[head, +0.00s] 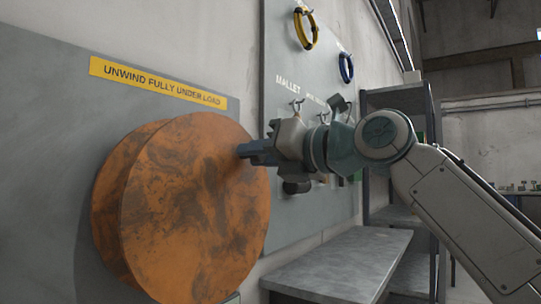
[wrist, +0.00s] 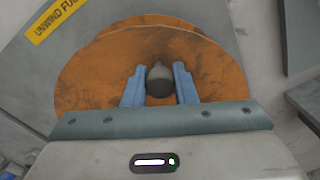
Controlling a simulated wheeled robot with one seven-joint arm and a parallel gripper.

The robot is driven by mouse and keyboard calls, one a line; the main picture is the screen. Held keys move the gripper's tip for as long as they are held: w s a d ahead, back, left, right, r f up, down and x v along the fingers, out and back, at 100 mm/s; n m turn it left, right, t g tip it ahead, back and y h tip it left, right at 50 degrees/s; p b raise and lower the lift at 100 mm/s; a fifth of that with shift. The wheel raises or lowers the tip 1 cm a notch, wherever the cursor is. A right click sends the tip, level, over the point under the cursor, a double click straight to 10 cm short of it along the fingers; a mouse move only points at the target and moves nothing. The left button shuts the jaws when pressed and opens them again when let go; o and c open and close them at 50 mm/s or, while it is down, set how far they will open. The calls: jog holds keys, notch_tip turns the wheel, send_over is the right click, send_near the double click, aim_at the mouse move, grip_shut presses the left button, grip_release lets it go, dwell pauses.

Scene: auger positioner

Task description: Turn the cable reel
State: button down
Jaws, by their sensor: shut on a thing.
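The cable reel (head: 195,215) is a large orange, dark-stained disc mounted on a grey wall panel, on the left in the head view. It also fills the upper part of the wrist view (wrist: 95,70). A dark rounded knob (wrist: 159,80) stands out from its face. My gripper (head: 243,151) is at the upper right part of the reel's face. In the wrist view its blue fingers (wrist: 160,85) are on both sides of the knob and shut on it. In the head view the knob is hidden by the fingers.
A yellow sign reading "UNWIND FULLY UNDER LOAD" (head: 158,82) is above the reel. A tool board (head: 285,60) with hanging yellow and blue rings is behind my gripper. A grey bench (head: 335,262) stands at lower right, with a shelf rack (head: 398,98) beyond.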

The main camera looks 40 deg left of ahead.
jog(key=shift+s+a+f, duration=0.1)
jog(key=shift+s+f, duration=0.05)
jog(key=shift+s, duration=0.15)
jog(key=c, duration=1.2)
grip_release()
jog(key=shift+s, duration=0.1)
jog(key=shift+o, duration=0.2)
jog(key=shift+w, duration=0.2)
jog(key=shift+w+d, duration=0.15)
jog(key=shift+d, duration=0.3)
jog(key=w+d+b, duration=0.1)
jog(key=d+b, duration=0.1)
jog(key=d, duration=1)
jog(key=shift+w+d+r+b, duration=0.2)
jog(key=shift+w+d+b, duration=0.05)
jog(key=shift+d+b, duration=0.15)
jog(key=shift+a, duration=0.1)
